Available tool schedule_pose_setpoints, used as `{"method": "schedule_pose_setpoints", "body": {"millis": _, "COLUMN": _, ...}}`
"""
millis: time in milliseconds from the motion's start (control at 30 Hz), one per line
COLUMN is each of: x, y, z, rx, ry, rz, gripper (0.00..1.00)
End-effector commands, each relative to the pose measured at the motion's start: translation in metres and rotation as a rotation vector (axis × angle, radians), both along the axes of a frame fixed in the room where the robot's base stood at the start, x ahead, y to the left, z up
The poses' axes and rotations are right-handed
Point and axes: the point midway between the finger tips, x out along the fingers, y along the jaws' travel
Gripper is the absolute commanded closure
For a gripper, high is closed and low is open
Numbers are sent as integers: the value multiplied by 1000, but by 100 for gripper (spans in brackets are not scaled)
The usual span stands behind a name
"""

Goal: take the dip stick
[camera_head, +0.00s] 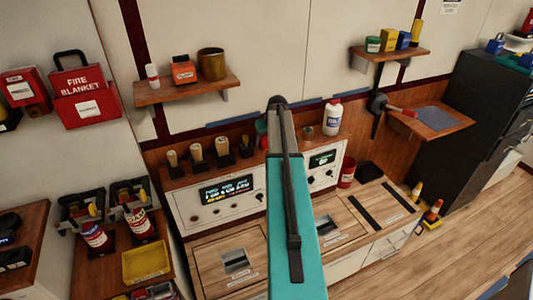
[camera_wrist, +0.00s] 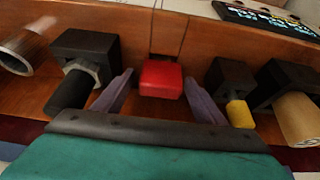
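I cannot tell for certain which thing is the dip stick. In the wrist view my gripper (camera_wrist: 159,88) is open, its two purple-grey fingers spread on either side of a red block (camera_wrist: 161,79). The block sits on a wooden shelf (camera_wrist: 140,36) and shows a gap to the left finger; the right finger is close to its edge. Any part of it below the red top is hidden. In the head view my teal arm covers the gripper and this spot.
In the wrist view, a black holder with a hex nut (camera_wrist: 81,72) and a metal tube (camera_wrist: 25,50) stand left. Right are a black block with a yellow end (camera_wrist: 240,113) and a wooden cylinder (camera_wrist: 297,118). The head view shows a control panel (camera_head: 228,192) below the shelf.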

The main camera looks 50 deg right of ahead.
Motion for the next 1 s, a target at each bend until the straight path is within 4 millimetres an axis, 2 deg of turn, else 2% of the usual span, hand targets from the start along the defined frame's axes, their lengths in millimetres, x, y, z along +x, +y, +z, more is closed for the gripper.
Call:
{"method": "schedule_pose_setpoints", "body": {"millis": 33, "x": 0, "y": 0, "z": 0, "rx": 0, "ry": 0, "rz": 0, "gripper": 45}}
{"method": "schedule_pose_setpoints", "body": {"millis": 300, "x": 0, "y": 0, "z": 0, "rx": 0, "ry": 0, "rz": 0, "gripper": 90}}
{"method": "schedule_pose_setpoints", "body": {"millis": 333, "x": 0, "y": 0, "z": 0, "rx": 0, "ry": -1, "rz": 0, "gripper": 92}}
{"method": "schedule_pose_setpoints", "body": {"millis": 733, "x": 0, "y": 0, "z": 4, "rx": -2, "ry": -2, "rz": 0, "gripper": 92}}
{"method": "schedule_pose_setpoints", "body": {"millis": 1000, "x": 1, "y": -1, "z": 24, "rx": -2, "ry": -2, "rz": 1, "gripper": 92}}
